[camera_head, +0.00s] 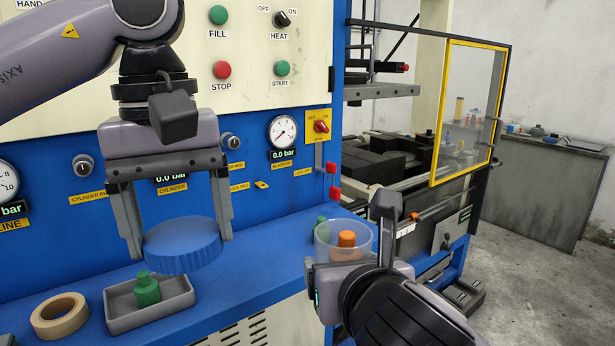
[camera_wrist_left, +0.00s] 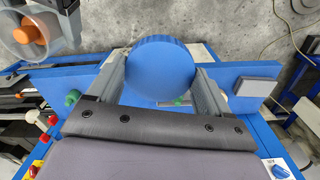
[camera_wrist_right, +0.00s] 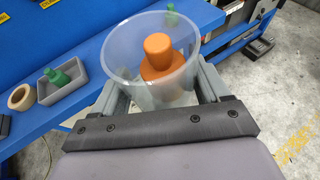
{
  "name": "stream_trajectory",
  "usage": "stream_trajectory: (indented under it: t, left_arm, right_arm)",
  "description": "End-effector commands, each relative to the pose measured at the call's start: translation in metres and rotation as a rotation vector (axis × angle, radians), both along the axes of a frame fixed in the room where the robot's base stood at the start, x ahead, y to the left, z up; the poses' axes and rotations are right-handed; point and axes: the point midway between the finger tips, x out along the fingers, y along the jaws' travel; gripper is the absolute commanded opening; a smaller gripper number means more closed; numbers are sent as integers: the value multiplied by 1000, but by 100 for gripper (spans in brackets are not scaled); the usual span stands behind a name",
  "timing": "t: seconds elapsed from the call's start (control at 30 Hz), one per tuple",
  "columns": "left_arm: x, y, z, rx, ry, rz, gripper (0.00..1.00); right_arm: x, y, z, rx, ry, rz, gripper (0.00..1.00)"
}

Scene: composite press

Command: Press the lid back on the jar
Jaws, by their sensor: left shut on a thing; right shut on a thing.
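The blue round lid (camera_head: 183,246) is held between the fingers of my left gripper (camera_head: 182,240), above the blue ledge and behind the grey tray. It also shows in the left wrist view (camera_wrist_left: 161,65). The clear jar (camera_head: 322,244) is held by my right gripper, which shows best in the right wrist view (camera_wrist_right: 158,92). The jar is open at the top, and an orange knobbed piece (camera_wrist_right: 158,58) is inside it. The jar is to the right of the lid, apart from it. The jar's lower part is partly hidden by the gripper.
A grey tray (camera_head: 117,314) with a green knobbed piece (camera_head: 147,289) stands on the blue ledge (camera_head: 262,262), beside a tape roll (camera_head: 60,316). Another green piece (camera_head: 321,222) is behind the jar. The control panel rises behind; the press has a yellow-framed door (camera_head: 437,128).

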Motion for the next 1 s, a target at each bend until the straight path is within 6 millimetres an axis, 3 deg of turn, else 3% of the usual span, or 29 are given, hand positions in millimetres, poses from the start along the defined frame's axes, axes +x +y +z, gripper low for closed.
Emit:
stream_trajectory:
  t: [0.33,0.7,0.83,1.0]
  left_arm:
    - [31,33,-107,-11,6,-112,52]
    - [29,69,-218,6,-3,-270,52]
    - [23,79,-245,14,-6,-320,52]
    - [18,86,-265,20,-10,-361,52]
  right_arm:
    - [7,-75,-81,-5,5,-117,20]
    - [-20,-143,-147,-5,4,-166,20]
    - [-31,-158,-160,-5,2,-160,20]
    - [-40,-167,-168,-2,-1,-149,20]
